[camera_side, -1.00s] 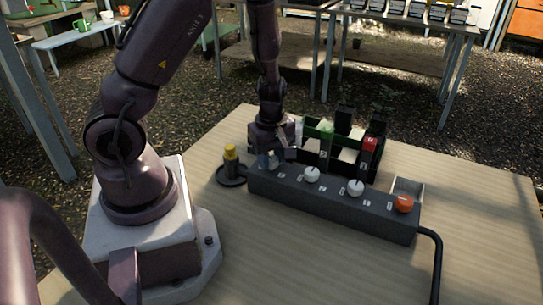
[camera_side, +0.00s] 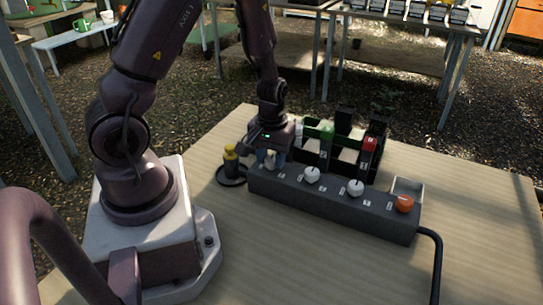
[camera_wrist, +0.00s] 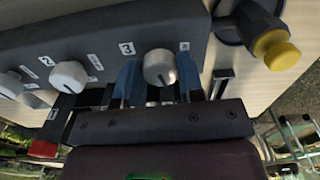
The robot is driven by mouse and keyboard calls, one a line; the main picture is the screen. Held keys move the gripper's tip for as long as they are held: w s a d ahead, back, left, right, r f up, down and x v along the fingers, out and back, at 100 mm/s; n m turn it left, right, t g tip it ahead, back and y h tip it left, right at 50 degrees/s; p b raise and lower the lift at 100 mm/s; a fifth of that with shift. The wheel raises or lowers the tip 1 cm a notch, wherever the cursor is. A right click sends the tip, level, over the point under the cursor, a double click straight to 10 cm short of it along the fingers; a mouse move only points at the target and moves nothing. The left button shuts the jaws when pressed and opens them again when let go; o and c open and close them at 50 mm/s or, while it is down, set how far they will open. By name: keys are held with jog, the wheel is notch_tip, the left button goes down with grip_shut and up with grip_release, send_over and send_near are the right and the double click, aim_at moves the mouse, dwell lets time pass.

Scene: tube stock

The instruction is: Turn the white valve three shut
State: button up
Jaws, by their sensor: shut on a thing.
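The white valve three (camera_wrist: 158,67) is a round white knob beside the label 3 on the dark grey valve block (camera_wrist: 95,35). My gripper (camera_wrist: 160,78) has its blue fingers on both sides of this knob and is shut on it. The knob's top with its pointer mark shows between the fingers. The block (camera_side: 330,200) lies across the table.
Two other white knobs (camera_side: 312,174) (camera_side: 355,187) and an orange knob (camera_side: 404,203) sit farther right on the block. A yellow-topped post (camera_side: 230,153) stands left of it. A dark rack (camera_side: 345,150) with green and red-topped items stands behind. The front table is clear.

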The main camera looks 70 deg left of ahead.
aim_at(272, 159)
jog(key=shift+m, duration=1.3)
jog(key=o, duration=0.9)
notch_tip(272, 159, up, 13)
jog(key=shift+r, duration=0.1)
